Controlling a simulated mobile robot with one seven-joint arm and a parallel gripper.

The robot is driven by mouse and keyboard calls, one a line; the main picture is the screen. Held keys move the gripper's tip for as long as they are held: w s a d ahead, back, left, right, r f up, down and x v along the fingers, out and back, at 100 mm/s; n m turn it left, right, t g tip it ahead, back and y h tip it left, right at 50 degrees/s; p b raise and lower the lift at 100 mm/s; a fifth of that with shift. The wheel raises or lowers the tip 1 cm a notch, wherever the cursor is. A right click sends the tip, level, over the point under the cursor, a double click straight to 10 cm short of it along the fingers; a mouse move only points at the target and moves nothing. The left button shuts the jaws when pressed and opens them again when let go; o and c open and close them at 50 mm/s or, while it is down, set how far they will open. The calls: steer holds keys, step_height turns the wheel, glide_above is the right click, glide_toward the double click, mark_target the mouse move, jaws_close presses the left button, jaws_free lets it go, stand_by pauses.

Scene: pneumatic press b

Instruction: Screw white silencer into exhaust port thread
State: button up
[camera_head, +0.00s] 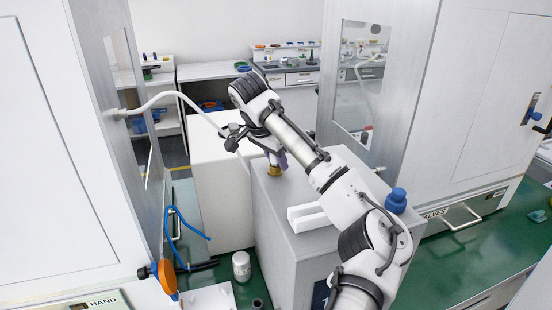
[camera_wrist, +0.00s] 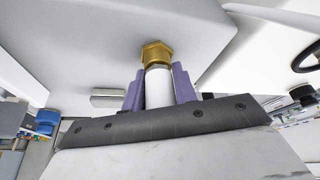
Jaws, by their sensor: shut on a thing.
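In the wrist view, the purple fingers of my gripper (camera_wrist: 157,90) are shut on the white silencer (camera_wrist: 158,88), one on each side. A brass hex fitting (camera_wrist: 156,53) sits at the silencer's far end, against the grey surface. I cannot tell whether the brass belongs to the silencer or the port; the thread is hidden. In the head view, my gripper (camera_head: 277,160) points down at the grey box's top (camera_head: 262,205), with the brass fitting (camera_head: 273,171) just below the fingers. The silencer is mostly hidden there.
A white hose (camera_head: 165,97) arches from the left cabinet towards my wrist. A white container (camera_head: 241,266), blue hose (camera_head: 178,238) and orange lever (camera_head: 168,279) lie front left.

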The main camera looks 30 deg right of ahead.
steer(key=shift+s+d+m, duration=0.15)
steer(key=shift+d+m, duration=0.1)
steer(key=shift+m, duration=0.15)
steer(key=shift+m+g, duration=0.4)
steer(key=shift+m, duration=0.4)
steer(key=o, duration=0.5)
steer(key=shift+s+d, duration=0.1)
steer(key=shift+a+n+t, duration=0.2)
steer(key=shift+n+t, duration=0.1)
steer(key=shift+n, duration=0.7)
steer(key=shift+w, duration=0.2)
